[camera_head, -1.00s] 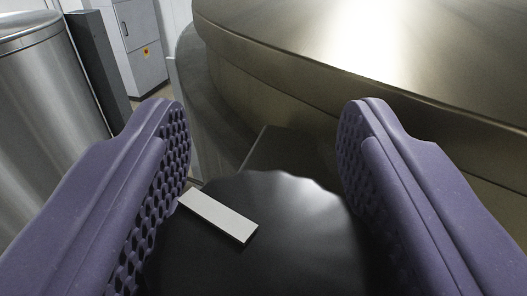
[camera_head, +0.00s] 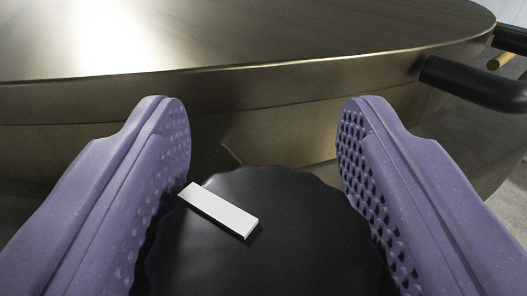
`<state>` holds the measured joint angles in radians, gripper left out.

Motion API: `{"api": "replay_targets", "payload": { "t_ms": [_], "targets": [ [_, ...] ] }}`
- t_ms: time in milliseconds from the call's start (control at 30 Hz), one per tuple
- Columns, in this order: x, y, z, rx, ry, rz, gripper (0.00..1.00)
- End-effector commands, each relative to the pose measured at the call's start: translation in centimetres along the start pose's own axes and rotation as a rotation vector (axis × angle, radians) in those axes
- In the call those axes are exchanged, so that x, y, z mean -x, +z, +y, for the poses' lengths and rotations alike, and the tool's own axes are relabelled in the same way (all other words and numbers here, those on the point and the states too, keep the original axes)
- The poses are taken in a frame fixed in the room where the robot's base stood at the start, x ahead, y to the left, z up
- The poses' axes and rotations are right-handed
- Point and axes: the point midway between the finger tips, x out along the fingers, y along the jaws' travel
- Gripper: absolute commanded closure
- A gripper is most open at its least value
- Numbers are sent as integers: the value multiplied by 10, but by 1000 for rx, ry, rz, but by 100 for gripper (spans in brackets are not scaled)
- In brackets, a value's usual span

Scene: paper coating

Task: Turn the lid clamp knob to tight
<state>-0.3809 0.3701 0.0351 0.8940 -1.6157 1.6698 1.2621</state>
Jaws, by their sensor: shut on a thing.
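The lid clamp knob is a black disc with a scalloped edge (camera_head: 270,240) at the bottom centre. A white bar mark (camera_head: 218,209) on its face runs from upper left to lower right. My gripper (camera_head: 264,140) has two purple, dimpled fingers, one on each side of the knob, shut on it. The fingertips reach past the knob toward the vessel. The brass-coloured round lid (camera_head: 260,50) fills the top of the view, just beyond the fingertips. The lower part of the knob is cut off by the frame edge.
A black bar handle (camera_head: 475,85) sticks out from the lid's side at the upper right. Another dark handle end (camera_head: 510,39) shows behind it, with a small brass rod (camera_head: 501,61). Grey floor (camera_head: 500,150) shows at the right.

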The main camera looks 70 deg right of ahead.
Motion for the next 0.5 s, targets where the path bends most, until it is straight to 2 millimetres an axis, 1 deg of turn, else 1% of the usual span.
{"api": "replay_targets", "payload": {
  "t_ms": [33,500],
  "targets": [
    [1,-7,-1,1,39,2,76],
    [4,-9,7,-1,482,8,76]
  ]
}}
